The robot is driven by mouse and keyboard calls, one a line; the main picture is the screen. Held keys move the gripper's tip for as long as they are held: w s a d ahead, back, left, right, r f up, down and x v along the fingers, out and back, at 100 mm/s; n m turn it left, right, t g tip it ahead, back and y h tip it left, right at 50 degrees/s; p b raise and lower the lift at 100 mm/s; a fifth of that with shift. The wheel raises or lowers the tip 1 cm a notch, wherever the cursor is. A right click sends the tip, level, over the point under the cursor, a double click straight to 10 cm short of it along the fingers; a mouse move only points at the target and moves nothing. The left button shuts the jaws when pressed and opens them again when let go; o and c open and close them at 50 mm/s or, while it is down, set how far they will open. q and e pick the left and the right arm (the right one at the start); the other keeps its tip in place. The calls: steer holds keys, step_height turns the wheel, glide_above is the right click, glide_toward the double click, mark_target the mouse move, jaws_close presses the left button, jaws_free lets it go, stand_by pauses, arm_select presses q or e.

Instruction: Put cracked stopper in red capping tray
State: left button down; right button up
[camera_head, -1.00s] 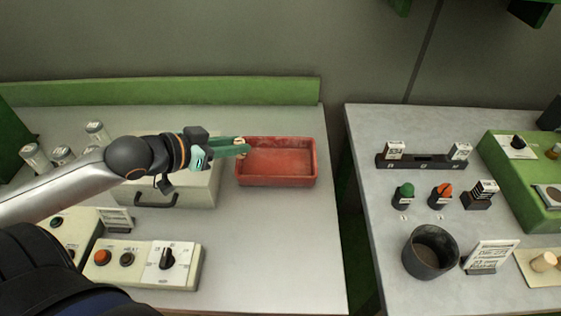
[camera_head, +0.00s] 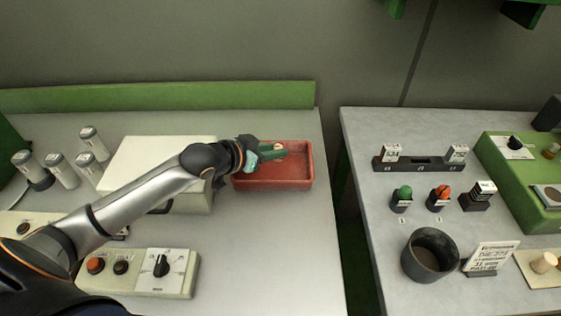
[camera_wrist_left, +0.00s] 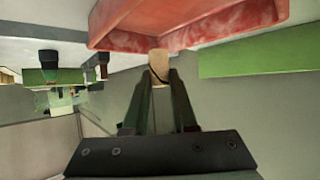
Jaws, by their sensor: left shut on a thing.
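The red capping tray (camera_head: 296,183) stands near the right edge of the left bench. It also shows at the top of the left wrist view (camera_wrist_left: 225,28). My left gripper (camera_head: 279,151) is over the tray, toward its back. It is shut on a tan cork stopper (camera_wrist_left: 159,66), which has a dark curved line on it in the left wrist view. In the head view the stopper (camera_head: 285,147) shows small at the fingertips. I cannot tell how high it is above the tray floor. My right gripper is not in view.
A white box (camera_head: 150,158) with a handle stands left of the tray. White capped vials (camera_head: 61,170) and a control panel (camera_head: 160,265) are on the same bench. A gap separates the right bench, which carries a dark cup (camera_head: 430,255) and a sign (camera_head: 491,257).

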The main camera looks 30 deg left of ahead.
arm_select(q)
steer(key=shift+w+d+f, duration=0.2)
steer(key=shift+w+f, duration=0.2)
steer(key=shift+f, duration=0.15)
steer(key=shift+w+d+f, duration=0.2)
steer(key=shift+w+f, duration=0.2)
steer(key=shift+f, duration=0.1)
steer(key=shift+w+f, duration=0.1)
steer(key=shift+f, duration=1.6)
steer(key=c, duration=0.7)
jaws_free()
steer(key=shift+f, duration=0.1)
steer(key=shift+r, duration=0.2)
steer(key=v, duration=1.2)
steer(key=shift+p, duration=0.35)
steer(key=shift+f, duration=0.1)
